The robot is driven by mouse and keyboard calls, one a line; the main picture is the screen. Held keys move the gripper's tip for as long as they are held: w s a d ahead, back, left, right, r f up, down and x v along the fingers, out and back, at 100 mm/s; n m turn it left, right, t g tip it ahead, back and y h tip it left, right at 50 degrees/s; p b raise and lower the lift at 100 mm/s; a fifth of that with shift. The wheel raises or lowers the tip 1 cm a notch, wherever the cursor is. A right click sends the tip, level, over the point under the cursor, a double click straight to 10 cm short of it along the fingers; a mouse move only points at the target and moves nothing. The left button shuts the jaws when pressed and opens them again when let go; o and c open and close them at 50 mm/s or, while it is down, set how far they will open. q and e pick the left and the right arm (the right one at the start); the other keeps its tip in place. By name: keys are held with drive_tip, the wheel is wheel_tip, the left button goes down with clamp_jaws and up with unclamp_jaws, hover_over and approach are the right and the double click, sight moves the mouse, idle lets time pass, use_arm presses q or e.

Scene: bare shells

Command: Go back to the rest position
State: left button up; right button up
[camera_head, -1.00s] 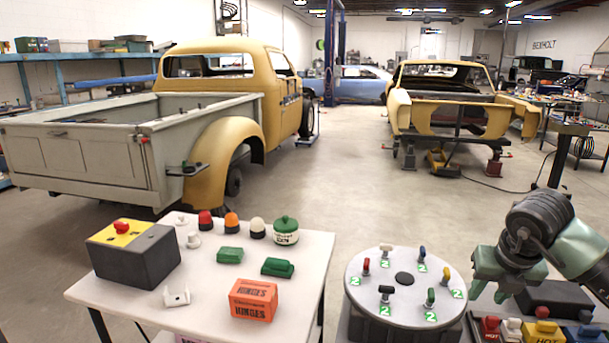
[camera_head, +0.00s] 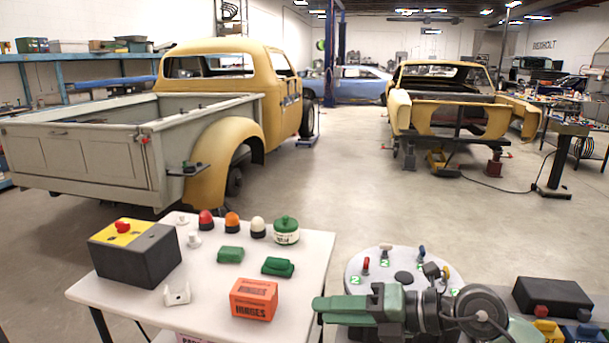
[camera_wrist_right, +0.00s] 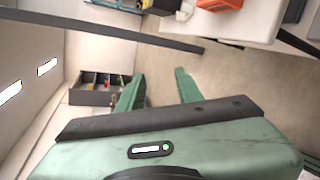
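My right gripper (camera_head: 335,307) reaches in from the right in the head view, in front of the round grey turntable, and points left toward the white table. In the right wrist view my right gripper (camera_wrist_right: 159,78) has its two green fingers spread apart with nothing between them. The round turntable (camera_head: 357,265) has several coloured switches on top; my right arm hides its front part. My left gripper is not in view.
The white table (camera_head: 205,305) carries an orange hinges box (camera_head: 253,300), a grey box with a red button (camera_head: 135,252), green blocks and coloured domes. A black box (camera_head: 552,294) stands at right. Open floor (camera_head: 400,200) lies behind, before the yellow vehicles.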

wheel_tip(320, 180, up, 8)
drive_tip(key=s+a+m+t+y, duration=0.2)
drive_tip(key=m+t+y, duration=0.3)
drive_tip(key=m, duration=0.1)
drive_tip(key=w+d+m+t+h, duration=0.3)
drive_tip(key=d+m+t+h, duration=0.6)
drive_tip(key=m, duration=0.4)
drive_tip(key=s+d+f+m+g+h, duration=0.1)
drive_tip(key=d+f+m+h, duration=0.45)
drive_tip(key=f, duration=0.25)
drive_tip(key=s+d+f+m+g+h, duration=0.2)
drive_tip(key=d+f+m+h, duration=0.25)
drive_tip(key=f+m, duration=0.3)
drive_tip(key=s+a+f+m+g, duration=0.25)
drive_tip(key=s+f+g, duration=1.05)
drive_tip(key=s+f, duration=0.95)
drive_tip(key=s+d+f+g, duration=0.1)
drive_tip(key=s+f, duration=0.1)
drive_tip(key=f, duration=1.1)
drive_tip(key=s+f, duration=0.3)
drive_tip(key=f, duration=1)
drive_tip(key=s+d+f+g, duration=0.1)
drive_tip(key=s+d+f, duration=0.2)
drive_tip(key=s+f, duration=1.1)
drive_tip(key=shift+s+y, duration=0.3)
drive_tip(key=shift+s, duration=0.3)
